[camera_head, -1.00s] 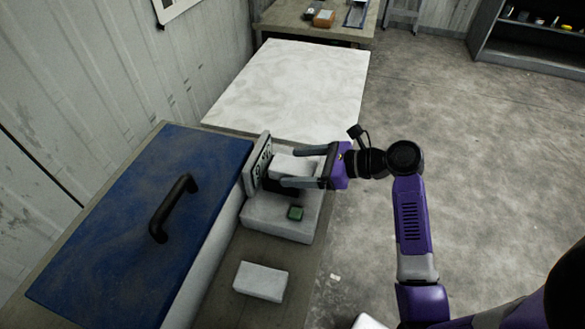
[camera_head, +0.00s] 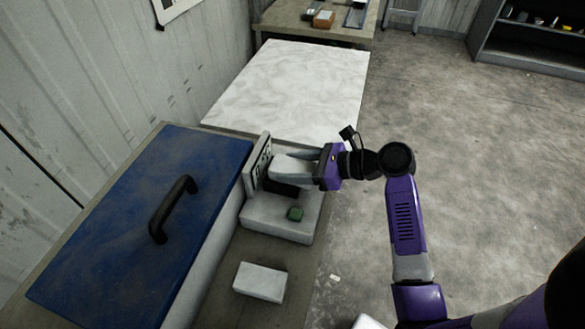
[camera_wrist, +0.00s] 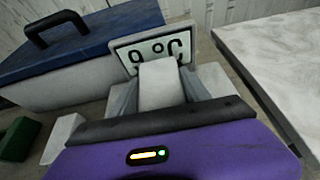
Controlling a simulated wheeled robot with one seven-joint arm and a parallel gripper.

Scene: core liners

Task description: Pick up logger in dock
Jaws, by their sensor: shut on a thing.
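The logger is a pale grey-white block (camera_head: 293,168), set at the dock beside an upright sign. My gripper (camera_head: 306,166) is shut on the logger, coming in from the right. In the wrist view the logger (camera_wrist: 161,85) lies between the two grey fingers, in front of the sign (camera_wrist: 152,48) reading "9 °C". The logger's lower part is hidden, so I cannot tell whether it touches the dock.
A blue-lidded cooler (camera_head: 140,215) with a black handle (camera_head: 172,208) stands left of the dock. A loose white block (camera_head: 260,282) lies in front. A white slab top (camera_head: 290,88) lies behind. Open floor is at the right.

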